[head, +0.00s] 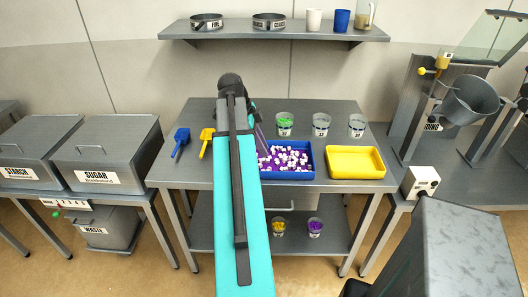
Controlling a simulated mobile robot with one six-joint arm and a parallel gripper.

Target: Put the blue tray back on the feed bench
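The blue tray (301,175) sits on the grey middle bench (300,111), left of a yellow tray. It holds many purple and white pieces. My turquoise arm reaches over the bench from the front and covers the tray's left end. A narrow greyish-purple part shows beside the arm at the tray's left back corner; I cannot tell whether it belongs to my gripper. My gripper's fingertips are hidden behind my arm, so I cannot tell whether they touch the tray. No label shows which bench is the feed bench.
The yellow tray (355,162) is empty. Several cups stand behind the trays, one with green pieces (285,123). A blue scoop (181,141) and a yellow scoop (206,142) lie at left. Lidded bins (107,150) stand left; a tilted grey bucket (470,100) is at right.

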